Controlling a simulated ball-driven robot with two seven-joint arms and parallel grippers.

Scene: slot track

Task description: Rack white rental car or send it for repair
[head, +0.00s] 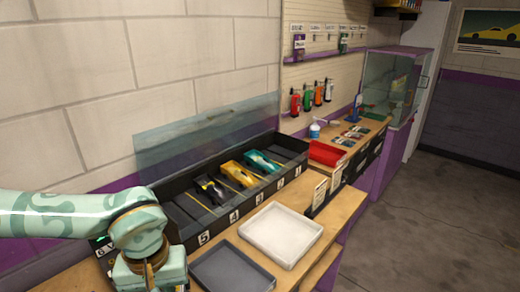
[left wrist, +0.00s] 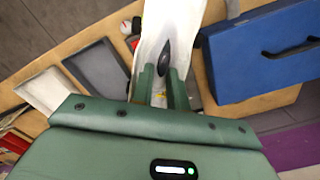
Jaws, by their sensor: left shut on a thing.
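In the left wrist view a white car (left wrist: 172,22) with a dark canopy is held between the two green fingers of my left gripper (left wrist: 162,85). The gripper is shut on the car, above the bench; the car's far end runs out of the picture. In the head view my left arm comes in at the left, and its fingers and the white car are out of frame. The black slot rack (head: 258,206) has numbered lanes and holds a black-and-purple car (head: 211,189), a yellow car (head: 237,174) and a green car (head: 261,161). My right gripper is not in view.
A white tray (head: 281,235) and a dark grey tray (head: 232,269) lie on the bench before the rack. A red bin (head: 326,152) stands beyond the rack. A clear panel (head: 205,138) rises behind it. A blue case (left wrist: 262,55) shows in the left wrist view.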

